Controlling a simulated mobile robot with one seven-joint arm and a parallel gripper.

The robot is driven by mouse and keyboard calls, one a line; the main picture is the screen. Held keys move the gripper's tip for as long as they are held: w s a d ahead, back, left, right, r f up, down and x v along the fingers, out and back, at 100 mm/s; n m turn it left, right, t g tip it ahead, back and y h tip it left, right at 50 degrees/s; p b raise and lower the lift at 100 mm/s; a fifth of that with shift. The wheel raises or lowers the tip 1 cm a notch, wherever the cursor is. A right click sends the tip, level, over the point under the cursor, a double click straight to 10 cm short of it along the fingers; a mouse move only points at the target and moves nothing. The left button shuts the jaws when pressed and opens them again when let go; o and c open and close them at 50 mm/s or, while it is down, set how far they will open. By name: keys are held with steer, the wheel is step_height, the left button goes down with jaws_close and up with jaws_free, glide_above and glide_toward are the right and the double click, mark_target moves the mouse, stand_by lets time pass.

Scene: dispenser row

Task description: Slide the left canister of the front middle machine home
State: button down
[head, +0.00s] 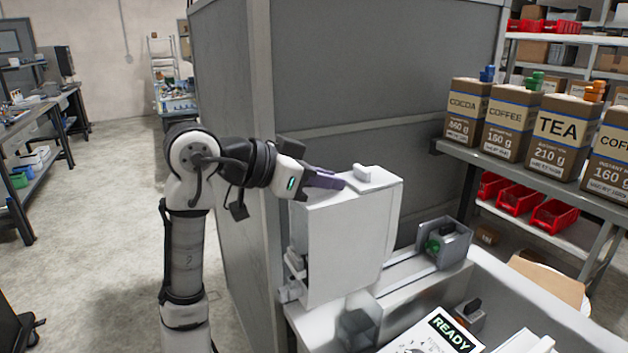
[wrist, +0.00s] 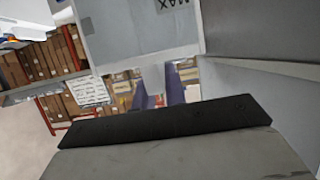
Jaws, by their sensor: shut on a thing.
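My gripper (head: 328,181) reaches in from the left at the canister's upper edge. In the wrist view, the canister (wrist: 135,30) shows a pale wall with a "MAX" mark. The purple fingers (wrist: 156,85) are closed on a pale part at its lower edge. The canister hides its own seat, so I cannot tell how far in it sits.
A grey block with a green part (head: 445,243) sits at the machine's back right. A READY panel (head: 450,330) is at the front. A grey partition (head: 345,80) stands close behind. Bags (head: 560,135) fill the right shelf.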

mark_target(377, 175)
steer(key=shift+w+d, duration=0.2)
steer(key=shift+d, duration=0.35)
steer(key=shift+w+d+f, duration=0.1)
steer(key=shift+w+d, duration=0.4)
steer(key=shift+d, duration=0.7)
steer(key=shift+w+d, duration=0.5)
steer(key=shift+d, duration=0.7)
steer(key=shift+w+d+f, duration=0.1)
steer(key=shift+w+d, duration=0.4)
steer(key=shift+d, duration=0.7)
steer(key=shift+w+d+f+b, duration=0.3)
steer(key=shift+d+f+b, duration=0.15)
steer(key=shift+d+f, duration=0.3)
steer(key=shift+a+f, duration=0.1)
